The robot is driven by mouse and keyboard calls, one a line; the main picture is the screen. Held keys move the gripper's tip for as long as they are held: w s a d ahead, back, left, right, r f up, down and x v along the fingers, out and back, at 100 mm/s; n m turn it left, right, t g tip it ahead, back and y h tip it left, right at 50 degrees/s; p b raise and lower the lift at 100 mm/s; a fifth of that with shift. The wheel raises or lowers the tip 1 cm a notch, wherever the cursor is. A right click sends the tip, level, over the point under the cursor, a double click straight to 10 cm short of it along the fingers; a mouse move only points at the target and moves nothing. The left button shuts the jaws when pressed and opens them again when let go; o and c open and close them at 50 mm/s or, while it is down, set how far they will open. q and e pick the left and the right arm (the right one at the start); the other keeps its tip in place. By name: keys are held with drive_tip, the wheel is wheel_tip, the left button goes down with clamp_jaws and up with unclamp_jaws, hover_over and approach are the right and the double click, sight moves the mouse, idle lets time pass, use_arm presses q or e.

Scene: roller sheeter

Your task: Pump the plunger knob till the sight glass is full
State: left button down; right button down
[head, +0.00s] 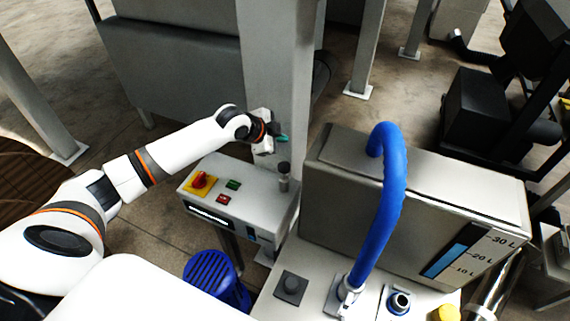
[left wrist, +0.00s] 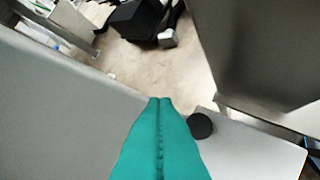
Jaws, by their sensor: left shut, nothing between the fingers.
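The plunger knob (head: 284,167) is a dark round cap on a short grey cylinder, on top of a small light-grey control box (head: 265,205). In the left wrist view the knob (left wrist: 200,126) is a black disc just right of my fingers. My left gripper (head: 283,138), with green fingertips, is shut and empty. It is behind and above the knob, beside the grey post, apart from the knob. In the left wrist view its fingertips (left wrist: 160,100) are pressed together. A small dark window with blue (head: 252,237) on the box front may be the sight glass; its level is too small to read.
A yellow-and-red switch (head: 200,181), green and red buttons and a lit strip are on the box. A grey post (head: 275,75) rises behind it. To the right stand a blue hose (head: 392,210) and a tank (head: 335,165) with a litre gauge (head: 446,260).

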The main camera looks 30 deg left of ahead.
use_arm(q)
drive_tip(key=shift+f, duration=0.1)
drive_tip(key=b, duration=0.7)
hover_over(280, 170)
drive_tip(key=f, duration=0.7)
drive_tip(key=shift+w, duration=0.35)
drive_tip(key=shift+f, duration=0.8)
drive_tip(key=shift+f, duration=0.15)
drive_tip(key=shift+f+b, duration=0.3)
drive_tip(key=shift+s+f+b, duration=0.1)
drive_tip(key=shift+f+b, duration=1.05)
drive_tip(key=shift+f, duration=0.85)
idle(1.6)
drive_tip(key=shift+r, duration=0.1)
drive_tip(key=shift+r+p, duration=2.1)
drive_tip(key=shift+r, duration=0.2)
